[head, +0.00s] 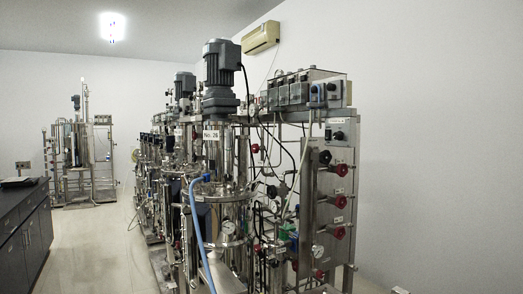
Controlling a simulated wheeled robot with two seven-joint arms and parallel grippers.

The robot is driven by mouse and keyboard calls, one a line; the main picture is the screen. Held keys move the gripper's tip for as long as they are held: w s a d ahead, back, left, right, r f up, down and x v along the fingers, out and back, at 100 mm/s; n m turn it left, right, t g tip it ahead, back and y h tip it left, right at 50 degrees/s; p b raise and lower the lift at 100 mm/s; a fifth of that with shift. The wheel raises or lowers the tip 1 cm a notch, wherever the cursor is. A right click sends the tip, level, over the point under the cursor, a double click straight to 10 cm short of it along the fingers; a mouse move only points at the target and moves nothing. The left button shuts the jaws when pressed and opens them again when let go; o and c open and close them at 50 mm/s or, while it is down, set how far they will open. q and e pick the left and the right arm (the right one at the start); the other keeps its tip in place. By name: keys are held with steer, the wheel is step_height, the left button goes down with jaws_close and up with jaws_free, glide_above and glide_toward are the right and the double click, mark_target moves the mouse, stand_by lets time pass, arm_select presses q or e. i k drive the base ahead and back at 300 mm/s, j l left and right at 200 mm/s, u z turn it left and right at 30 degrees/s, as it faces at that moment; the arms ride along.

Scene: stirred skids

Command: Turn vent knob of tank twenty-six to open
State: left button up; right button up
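The steel tank (228,212) stands at the centre, upright on its skid, with a dark grey motor (218,75) on top. A white label (211,134) on it reads "No. 26". On the steel panel to its right are red knobs, an upper one (341,170), a middle one (339,204) and a lower one (339,232), and a black knob (325,157). Smaller red and black knobs sit among the pipes. I cannot tell which one is the vent knob or how it is turned. Neither gripper is in view.
A blue hose (193,220) runs down the tank's front left. More skids stand in a row behind it. A dark bench (25,222) is at the left. The pale floor (105,245) between bench and skids is clear. Another skid (72,155) stands far left.

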mark_target(255, 148)
steer(key=i+j+z, duration=0.1)
steer(key=z, duration=0.75)
steer(key=i+j+z, duration=0.1)
steer(key=j+z, duration=0.3)
steer(key=j, duration=0.15)
steer(key=j+z, duration=0.45)
steer(key=j, duration=0.75)
steer(key=j+z, duration=0.15)
steer(key=j, duration=0.6)
steer(key=k, duration=0.05)
